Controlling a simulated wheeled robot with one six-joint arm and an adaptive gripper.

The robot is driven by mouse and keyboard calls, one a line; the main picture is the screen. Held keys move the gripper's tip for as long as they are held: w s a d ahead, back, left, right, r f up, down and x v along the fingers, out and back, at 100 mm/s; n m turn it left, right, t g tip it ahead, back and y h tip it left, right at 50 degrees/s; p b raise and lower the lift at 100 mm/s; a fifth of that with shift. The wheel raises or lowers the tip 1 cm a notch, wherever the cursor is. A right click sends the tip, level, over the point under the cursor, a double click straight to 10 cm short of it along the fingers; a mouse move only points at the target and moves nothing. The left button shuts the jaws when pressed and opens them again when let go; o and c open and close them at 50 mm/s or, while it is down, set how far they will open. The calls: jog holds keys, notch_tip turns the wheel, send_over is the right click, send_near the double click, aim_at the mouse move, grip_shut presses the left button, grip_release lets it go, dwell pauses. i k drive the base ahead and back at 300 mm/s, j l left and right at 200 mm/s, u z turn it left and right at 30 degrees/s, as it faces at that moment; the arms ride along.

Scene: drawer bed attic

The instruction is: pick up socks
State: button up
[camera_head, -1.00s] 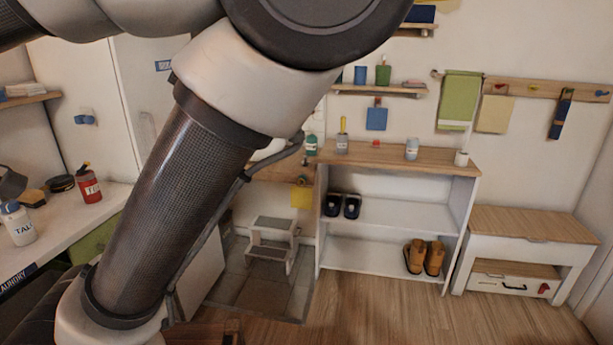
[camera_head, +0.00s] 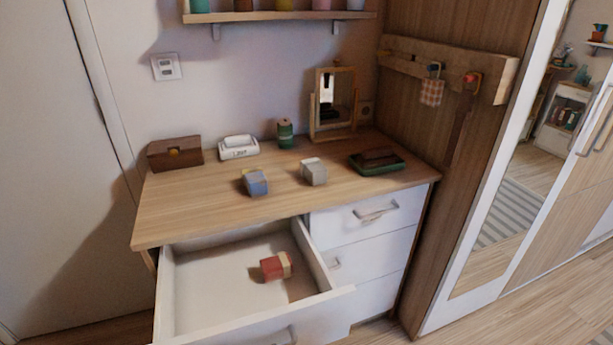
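Three small folded bundles look like rolled socks, though their cloth is hard to make out. A blue bundle (camera_head: 255,183) lies on the wooden desk top (camera_head: 215,215) near its front edge. A grey-white bundle (camera_head: 313,172) lies to its right, apart from it. A red and beige bundle (camera_head: 275,266) lies inside the open white drawer (camera_head: 210,285), toward its right side. The drawer is pulled out under the left part of the desk. My gripper is not in view.
A brown box (camera_head: 175,153), white tissue box (camera_head: 239,147), green jar (camera_head: 285,133), tabletop mirror (camera_head: 333,103) and green-brown stack (camera_head: 376,162) stand along the desk's back and right. Closed drawers (camera_head: 368,218) are at right. A mirrored wardrobe (camera_head: 510,200) stands beyond.

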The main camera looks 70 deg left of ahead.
aim_at(315, 171)
jog(key=l+u, duration=0.1)
jog(key=u, duration=0.4)
jog(key=l+u, duration=0.15)
jog(key=u, duration=0.35)
jog(key=l+u, duration=0.1)
jog(key=u, duration=0.4)
jog(key=l+u, duration=0.1)
jog(key=u, duration=0.35)
jog(key=l+u, duration=0.1)
jog(key=u, duration=0.4)
jog(key=i+l+u, duration=0.25)
jog(key=l, duration=0.15)
jog(key=i+l+u, duration=0.3)
jog(key=l, duration=0.15)
jog(key=i+l+u, duration=0.1)
jog(key=l+u, duration=0.15)
jog(key=l, duration=0.2)
jog(key=i+l+u, duration=0.15)
jog(key=l+u, duration=0.15)
jog(key=l, duration=0.25)
jog(key=l+u, duration=0.25)
jog(key=l, duration=0.25)
jog(key=i+l+u, duration=0.1)
jog(key=l+u, duration=0.15)
jog(key=l, duration=0.35)
